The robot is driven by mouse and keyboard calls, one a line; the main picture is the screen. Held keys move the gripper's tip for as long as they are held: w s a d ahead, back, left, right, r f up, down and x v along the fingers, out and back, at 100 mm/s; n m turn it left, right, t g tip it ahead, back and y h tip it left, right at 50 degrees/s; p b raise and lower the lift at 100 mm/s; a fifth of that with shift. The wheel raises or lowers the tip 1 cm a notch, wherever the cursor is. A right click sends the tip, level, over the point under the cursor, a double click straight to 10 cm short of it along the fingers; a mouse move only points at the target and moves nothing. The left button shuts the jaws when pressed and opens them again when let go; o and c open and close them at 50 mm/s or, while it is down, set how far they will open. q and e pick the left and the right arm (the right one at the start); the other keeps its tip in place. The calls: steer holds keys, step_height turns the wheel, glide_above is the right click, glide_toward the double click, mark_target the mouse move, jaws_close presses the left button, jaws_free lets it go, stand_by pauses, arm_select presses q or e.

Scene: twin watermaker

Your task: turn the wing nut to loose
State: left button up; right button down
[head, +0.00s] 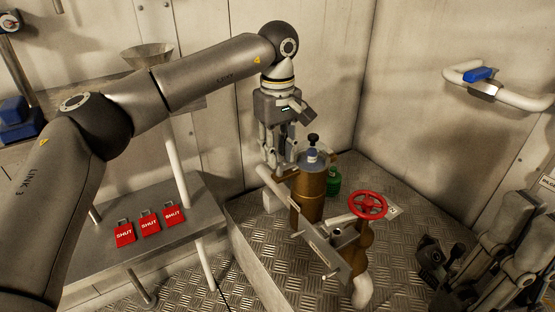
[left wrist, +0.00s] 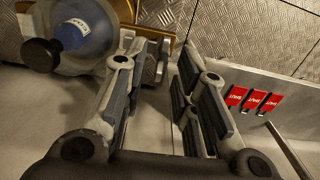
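A brass canister (head: 308,196) stands upright at the centre, with a blue-grey collar (head: 311,156) and black knob (head: 313,138) on top. The collar (left wrist: 72,36) and knob (left wrist: 41,54) also show at upper left in the left wrist view. I cannot clearly make out a wing nut. My left gripper (head: 279,160) points down just left of the canister's top. In the left wrist view its fingers (left wrist: 162,60) are apart with nothing held between them. Part of my right gripper (head: 490,255) shows at lower right; its fingertips are unclear.
A red handwheel (head: 368,205) on brass pipework stands right of the canister. A green bottle (head: 333,183) is behind it. Several red SHUT tags (head: 150,223) lie on the grey bench (head: 190,245) at left. A blue-marked handle (head: 480,75) is on the right wall.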

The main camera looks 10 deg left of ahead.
arm_select(q)
steer(key=shift+f, duration=0.5)
jaws_close()
steer(key=shift+r, duration=0.1)
